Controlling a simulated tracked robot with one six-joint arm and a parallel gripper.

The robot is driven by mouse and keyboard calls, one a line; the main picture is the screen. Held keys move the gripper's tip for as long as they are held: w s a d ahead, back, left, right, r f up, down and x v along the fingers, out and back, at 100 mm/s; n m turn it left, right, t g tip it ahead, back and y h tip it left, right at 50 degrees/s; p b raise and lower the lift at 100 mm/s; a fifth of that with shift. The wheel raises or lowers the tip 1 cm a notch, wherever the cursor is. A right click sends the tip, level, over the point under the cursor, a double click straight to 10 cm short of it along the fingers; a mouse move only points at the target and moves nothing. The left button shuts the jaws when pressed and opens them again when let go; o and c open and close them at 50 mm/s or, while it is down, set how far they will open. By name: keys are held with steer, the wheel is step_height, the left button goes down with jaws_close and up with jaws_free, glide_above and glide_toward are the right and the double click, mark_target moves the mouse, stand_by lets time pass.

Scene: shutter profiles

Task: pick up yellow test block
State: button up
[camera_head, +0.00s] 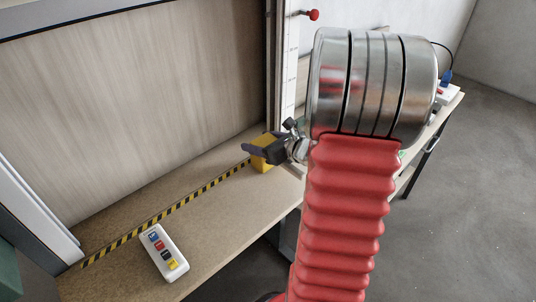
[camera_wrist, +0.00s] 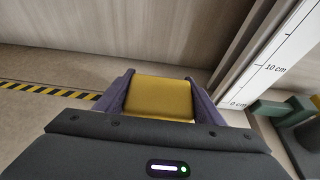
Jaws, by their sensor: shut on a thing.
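The yellow test block (camera_wrist: 160,97) sits between the two purple-grey fingers of my gripper (camera_wrist: 158,100) in the wrist view. Both fingers touch its sides, and my gripper is shut on it. In the head view the block (camera_head: 263,160) shows partly behind my dark gripper (camera_head: 262,152), near the right end of the striped tape. I cannot tell whether the block rests on the board or is just above it.
A white control box with coloured buttons (camera_head: 161,253) lies on the wooden board at the front left. Yellow-black tape (camera_head: 165,213) runs along the board. A vertical profile with a centimetre scale (camera_wrist: 272,58) stands right of the block, with a green part (camera_wrist: 285,108) beside it.

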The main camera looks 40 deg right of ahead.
steer(key=shift+c, duration=0.3)
step_height(320, 180, up, 10)
stand_by(0.6)
steer(key=shift+a, duration=0.1)
stand_by(0.5)
